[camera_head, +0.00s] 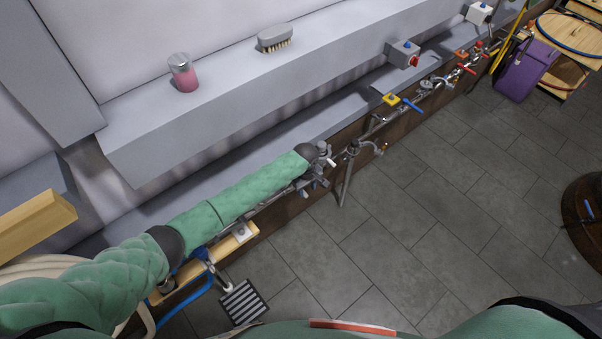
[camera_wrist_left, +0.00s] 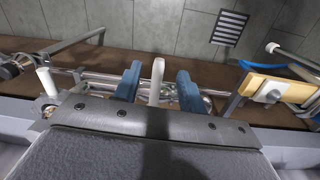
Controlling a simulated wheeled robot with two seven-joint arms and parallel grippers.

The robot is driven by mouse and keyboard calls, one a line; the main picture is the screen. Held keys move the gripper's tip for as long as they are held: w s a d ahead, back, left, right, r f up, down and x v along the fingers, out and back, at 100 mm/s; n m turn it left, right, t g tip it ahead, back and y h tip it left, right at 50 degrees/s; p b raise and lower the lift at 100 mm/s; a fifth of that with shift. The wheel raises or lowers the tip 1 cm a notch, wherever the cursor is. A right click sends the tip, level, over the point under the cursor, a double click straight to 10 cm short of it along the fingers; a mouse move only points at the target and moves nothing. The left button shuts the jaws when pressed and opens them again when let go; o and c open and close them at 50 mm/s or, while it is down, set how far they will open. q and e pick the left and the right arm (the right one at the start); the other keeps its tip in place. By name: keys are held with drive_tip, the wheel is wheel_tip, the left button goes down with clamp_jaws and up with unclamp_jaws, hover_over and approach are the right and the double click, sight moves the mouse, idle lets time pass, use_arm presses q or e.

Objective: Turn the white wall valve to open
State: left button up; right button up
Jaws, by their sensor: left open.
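My left arm reaches along the pipe run at the wall, and its left gripper (camera_head: 319,178) is at the pipes in the head view. In the left wrist view its two blue fingers (camera_wrist_left: 157,85) are open. A white valve lever (camera_wrist_left: 157,78) stands upright in the gap between them, with a space visible on each side. A second white handle (camera_wrist_left: 45,82) shows further left in that view. In the head view the gripper partly hides the valve, so its turn position is hard to tell. My right gripper is not in view.
Along the pipe sit a yellow valve with a blue lever (camera_head: 412,105) and red valves. A floor grate (camera_head: 243,302) lies below. The tiled floor is mostly clear.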

use_arm(q)
drive_tip(key=w+a, duration=0.1)
drive_tip(key=w+a+r+n, duration=0.1)
drive_tip(key=w, duration=0.1)
drive_tip(key=shift+r+y+p, duration=0.1)
drive_tip(key=shift+y+p, duration=0.2)
drive_tip(key=shift+f, duration=0.45)
wheel_tip(320, 180, down, 5)
drive_tip(key=shift+w+r+b, duration=0.1)
drive_tip(key=shift+r+b, duration=0.1)
drive_tip(key=shift+b, duration=1.05)
drive_tip(key=shift+r+p, duration=0.35)
drive_tip(key=shift+f+b, duration=0.8)
drive_tip(key=shift+f, duration=0.6)
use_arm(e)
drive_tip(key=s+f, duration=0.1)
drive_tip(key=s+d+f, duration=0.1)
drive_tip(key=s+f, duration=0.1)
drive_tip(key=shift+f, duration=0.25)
use_arm(q)
drive_tip(key=shift+c, duration=0.4)
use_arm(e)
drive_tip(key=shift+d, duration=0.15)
